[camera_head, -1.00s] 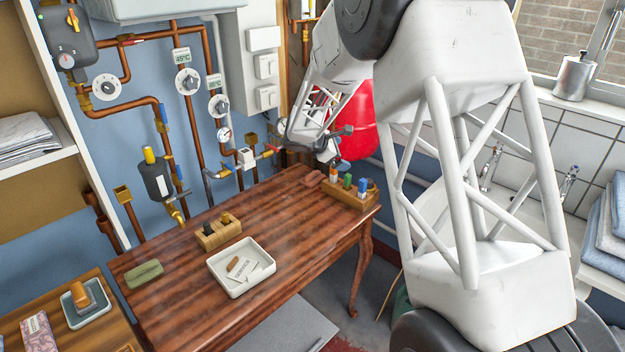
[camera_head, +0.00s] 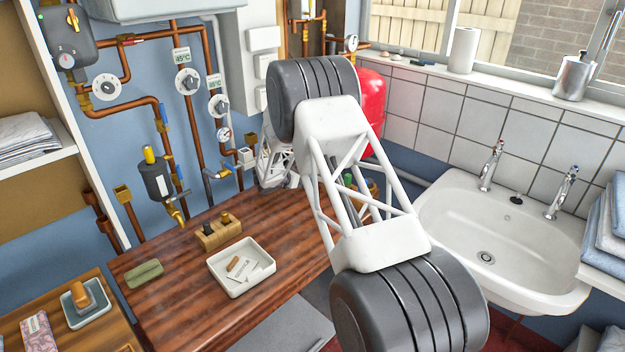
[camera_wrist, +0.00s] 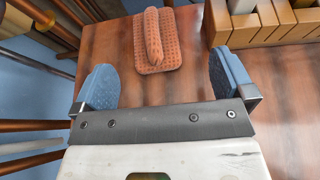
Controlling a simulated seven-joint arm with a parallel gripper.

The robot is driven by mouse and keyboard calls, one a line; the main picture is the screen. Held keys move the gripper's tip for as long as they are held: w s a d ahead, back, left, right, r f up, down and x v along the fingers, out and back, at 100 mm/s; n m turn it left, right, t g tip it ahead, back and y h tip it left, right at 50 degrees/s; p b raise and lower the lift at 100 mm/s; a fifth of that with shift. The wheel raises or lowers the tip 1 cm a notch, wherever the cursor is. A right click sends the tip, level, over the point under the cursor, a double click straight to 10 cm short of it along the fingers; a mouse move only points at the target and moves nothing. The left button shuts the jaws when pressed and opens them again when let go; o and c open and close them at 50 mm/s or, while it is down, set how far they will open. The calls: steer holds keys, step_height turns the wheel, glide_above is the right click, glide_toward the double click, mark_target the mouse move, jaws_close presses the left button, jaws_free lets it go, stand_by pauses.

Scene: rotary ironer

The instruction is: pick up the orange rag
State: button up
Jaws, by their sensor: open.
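The orange rag (camera_wrist: 158,55) lies on the wooden table (camera_wrist: 120,40), near the top middle of the wrist view. It has a waffle texture, with a flat part and a raised ridge standing up from it. My gripper (camera_wrist: 163,80) is open and empty, its blue fingertip pads apart. The rag lies ahead of the gripper, in line with the gap between the pads, and nothing grips it. In the head view my arm hides the rag and the gripper.
A slotted wooden block (camera_wrist: 262,28) stands right of the rag, close to it. On the same table are a white tray (camera_head: 241,285), a small wooden holder (camera_head: 219,233) and a green pad (camera_head: 144,273). Copper pipes run along the wall behind. A sink (camera_head: 505,245) is at right.

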steer(key=shift+w+a+f+n, duration=0.3)
steer(key=shift+a+f, duration=0.15)
steer(key=shift+f, duration=0.15)
steer(key=shift+w+d, duration=0.1)
steer(key=shift+x, duration=1.15)
steer(key=shift+x, duration=2.65)
steer(key=shift+f, duration=0.15)
steer(key=shift+c, duration=0.5)
steer(key=c, duration=0.8)
